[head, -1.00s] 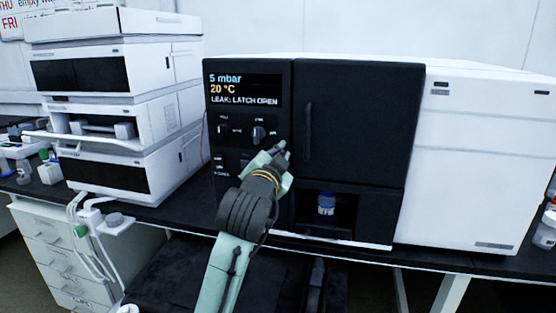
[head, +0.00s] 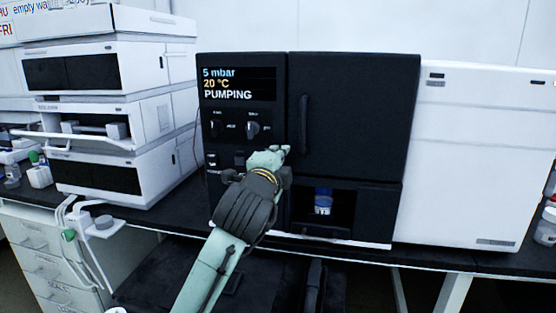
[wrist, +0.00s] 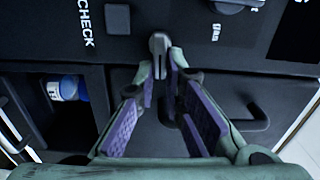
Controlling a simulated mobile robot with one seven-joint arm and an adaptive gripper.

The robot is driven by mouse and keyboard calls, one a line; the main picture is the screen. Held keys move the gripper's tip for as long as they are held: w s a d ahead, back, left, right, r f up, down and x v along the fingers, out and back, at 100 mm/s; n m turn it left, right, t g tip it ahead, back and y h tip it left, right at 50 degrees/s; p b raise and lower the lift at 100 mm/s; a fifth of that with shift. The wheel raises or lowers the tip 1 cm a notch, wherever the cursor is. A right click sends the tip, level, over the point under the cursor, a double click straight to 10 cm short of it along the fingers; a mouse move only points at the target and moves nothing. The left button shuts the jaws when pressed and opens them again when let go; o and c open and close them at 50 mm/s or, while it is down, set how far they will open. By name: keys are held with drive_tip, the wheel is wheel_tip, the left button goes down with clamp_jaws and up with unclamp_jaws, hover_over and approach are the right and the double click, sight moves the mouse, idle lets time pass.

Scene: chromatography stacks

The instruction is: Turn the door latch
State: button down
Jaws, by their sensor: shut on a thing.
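The door latch (wrist: 159,45) is a small grey lever on the dark front panel in the wrist view. My gripper (wrist: 161,66) has its fingertips on either side of the latch and is shut on it. In the head view my gripper (head: 281,152) is at the panel, near the lower left edge of the closed black door (head: 355,115), and it hides the latch. The display (head: 238,84) reads 5 mbar, 20 °C and PUMPING.
Two knobs (head: 252,129) sit on the panel above my gripper. A blue-capped bottle (head: 323,203) stands in the open recess below the door. White instrument stacks (head: 120,110) stand at the left and a white cabinet (head: 480,160) at the right.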

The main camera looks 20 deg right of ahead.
drive_tip(key=shift+f+m, duration=0.1)
drive_tip(key=shift+m, duration=0.3)
drive_tip(key=c, duration=1.7)
unclamp_jaws()
drive_tip(key=v, duration=1.2)
